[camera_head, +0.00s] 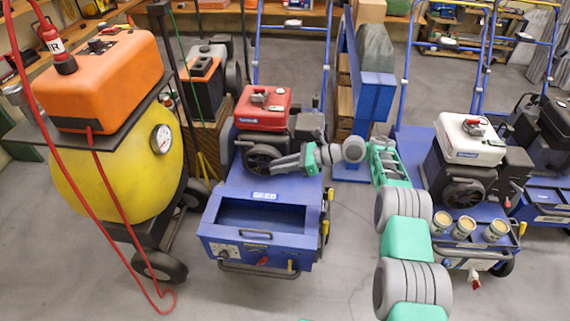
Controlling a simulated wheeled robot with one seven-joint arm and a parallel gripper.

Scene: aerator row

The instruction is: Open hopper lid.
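A blue aerator (232,185) with a red engine (263,106) stands in the middle. Its front holds a blue box-like hopper (262,216) with a dark recess visible; I cannot make out a separate lid for certain. My gripper (276,163) is above the aerator's deck, in front of the red engine, pointing left. It is behind and above the hopper, apart from its front panel. No object shows between the fingers, but their gap is too small to judge. My arm comes in from the right.
At left, a yellow tank (112,175) carries an orange unit (100,80) with a red hose. At right, another blue aerator with a white engine (468,138) has three cups (463,227) on its front.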

